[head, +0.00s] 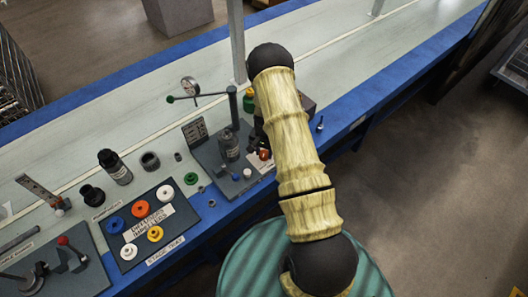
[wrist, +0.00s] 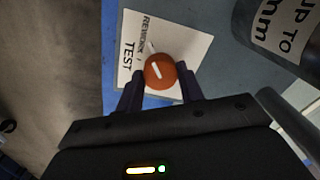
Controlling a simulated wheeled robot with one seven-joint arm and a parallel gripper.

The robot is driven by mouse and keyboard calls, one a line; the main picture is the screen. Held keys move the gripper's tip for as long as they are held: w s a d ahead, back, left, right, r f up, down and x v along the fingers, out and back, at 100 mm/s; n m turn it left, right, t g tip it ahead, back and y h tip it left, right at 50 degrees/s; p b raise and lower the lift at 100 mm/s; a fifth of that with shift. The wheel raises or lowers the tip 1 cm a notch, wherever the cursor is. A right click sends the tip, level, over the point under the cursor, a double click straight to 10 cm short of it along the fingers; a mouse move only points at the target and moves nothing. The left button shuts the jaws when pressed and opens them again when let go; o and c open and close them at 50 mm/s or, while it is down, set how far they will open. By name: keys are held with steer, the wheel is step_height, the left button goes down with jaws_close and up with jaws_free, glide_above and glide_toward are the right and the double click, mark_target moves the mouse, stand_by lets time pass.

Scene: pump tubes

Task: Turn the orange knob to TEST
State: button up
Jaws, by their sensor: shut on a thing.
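The orange knob (wrist: 161,72) sits on a white label plate (wrist: 140,28) at the bench's front edge. Its white pointer line slants from upper left to lower right in the wrist view. The printed word TEST reads at the left of the plate, with a second word, apparently REWORK, beside it. My gripper (wrist: 160,88) has one dark finger on each side of the knob and is shut on it. In the head view the knob (head: 264,154) shows as a small orange-red spot beside my arm, which hides most of the gripper.
A grey base plate (head: 208,150) with a cylinder marked "UP TO ... mm" (wrist: 285,35) stands close beside the knob. A tray of coloured rings (head: 133,257) lies to the left. The blue bench edge (head: 215,207) runs in front, with open floor beyond it.

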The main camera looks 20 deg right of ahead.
mark_target(265, 153)
steer(key=n+b, duration=0.2)
steer(key=n, duration=0.2)
steer(key=shift+n, duration=0.4)
steer(key=n+b, duration=0.1)
steer(key=n, duration=0.4)
steer(key=shift+n, duration=0.3)
steer(key=o, duration=1)
steer(key=r, duration=1.7)
steer(key=shift+d+r, duration=0.2)
